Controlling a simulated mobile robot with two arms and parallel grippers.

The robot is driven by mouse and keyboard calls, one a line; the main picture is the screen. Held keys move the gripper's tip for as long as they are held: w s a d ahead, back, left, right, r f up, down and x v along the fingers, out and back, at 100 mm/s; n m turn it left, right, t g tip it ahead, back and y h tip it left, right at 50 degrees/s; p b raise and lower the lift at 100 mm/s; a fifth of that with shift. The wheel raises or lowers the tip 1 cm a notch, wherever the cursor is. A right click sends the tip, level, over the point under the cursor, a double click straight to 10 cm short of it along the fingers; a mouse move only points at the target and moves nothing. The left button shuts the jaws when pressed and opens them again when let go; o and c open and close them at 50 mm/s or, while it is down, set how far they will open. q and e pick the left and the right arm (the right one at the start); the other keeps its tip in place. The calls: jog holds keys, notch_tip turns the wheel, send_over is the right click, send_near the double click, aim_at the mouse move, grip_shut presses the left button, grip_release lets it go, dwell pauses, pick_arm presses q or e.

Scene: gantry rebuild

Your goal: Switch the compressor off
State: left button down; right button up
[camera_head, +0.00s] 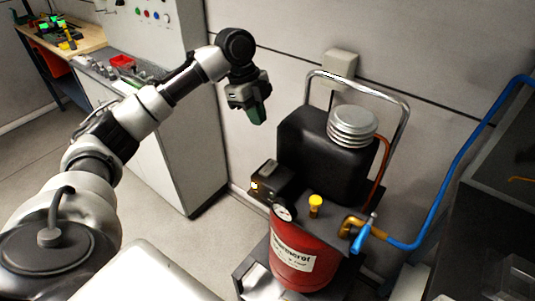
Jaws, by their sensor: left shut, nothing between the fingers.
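The compressor stands right of the middle, with a red tank (298,262), a black motor housing (308,155) and a ribbed silver cylinder head (352,124). A small black box (268,184) on its left side carries a lit orange switch (254,186). A round gauge (284,213) and a yellow knob (316,201) sit on top of the tank. My left gripper (257,117) is shut and empty, pointing down, above and left of the black box and apart from it. My right gripper is not in view.
A chrome handle (402,100) arches over the compressor. A blue hose (447,188) runs from a brass valve (352,224) to the right. A grey cabinet (180,160) with a control panel stands behind my left arm. A dark bench (490,180) is at right.

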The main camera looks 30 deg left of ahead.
aim_at(271, 163)
pick_arm(q)
jog(key=x, duration=0.3)
jog(key=p+x, duration=0.1)
jog(key=x, duration=0.3)
jog(key=p+x, duration=0.1)
jog(key=x, duration=0.3)
jog(key=shift+w+a+f, duration=0.1)
jog(key=shift+a+f, duration=0.05)
jog(key=shift+a, duration=0.2)
jog(key=shift+w+f, duration=0.1)
jog(key=shift+f, duration=0.6)
jog(key=shift+w, duration=0.1)
